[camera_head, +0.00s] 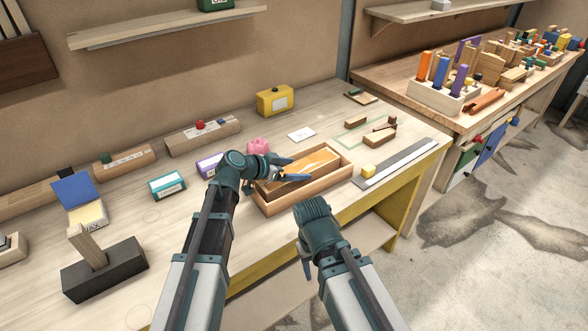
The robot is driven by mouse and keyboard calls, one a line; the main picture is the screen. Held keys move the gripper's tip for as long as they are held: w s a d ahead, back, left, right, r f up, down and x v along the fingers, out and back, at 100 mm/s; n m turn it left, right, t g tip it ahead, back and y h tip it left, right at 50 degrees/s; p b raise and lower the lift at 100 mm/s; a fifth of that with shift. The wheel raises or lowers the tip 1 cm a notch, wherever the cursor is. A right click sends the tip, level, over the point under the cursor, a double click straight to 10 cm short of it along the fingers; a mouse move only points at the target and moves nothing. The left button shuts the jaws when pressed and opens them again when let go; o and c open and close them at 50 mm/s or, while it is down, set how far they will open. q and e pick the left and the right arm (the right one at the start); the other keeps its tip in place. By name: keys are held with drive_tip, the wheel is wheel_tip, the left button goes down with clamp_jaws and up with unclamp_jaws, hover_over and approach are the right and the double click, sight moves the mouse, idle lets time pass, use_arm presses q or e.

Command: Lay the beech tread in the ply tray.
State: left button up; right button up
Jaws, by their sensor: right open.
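The ply tray (338,171) is a shallow, light wooden box near the front edge of the bench. An orange-brown wooden piece (322,158), which looks like the beech tread, lies inside it at the back, with a pale mark on top. My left gripper (300,168) is over the left part of the tray, its fingers spread apart at the piece's left end. I cannot tell whether they touch it. My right gripper (306,268) points down in front of the bench edge, clear of the tray; its fingers are partly hidden by its own wrist.
A pink object (258,145) stands just behind the tray. To the right are a yellow block (368,171), a long grey metal strip (398,162) and small wooden blocks (379,135). A yellow box (275,100) stands at the back.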

use_arm(q)
drive_tip(key=shift+s+a+r+p, duration=0.15)
drive_tip(key=shift+a+r+p, duration=0.05)
drive_tip(key=shift+r+p, duration=0.2)
drive_tip(key=p+v, duration=0.5)
drive_tip(key=v, duration=0.5)
drive_tip(key=shift+s+a, duration=0.1)
drive_tip(key=shift+a, duration=0.05)
drive_tip(key=shift+s+a+r, duration=0.2)
drive_tip(key=shift+s+a, duration=0.05)
drive_tip(key=shift+a, duration=0.15)
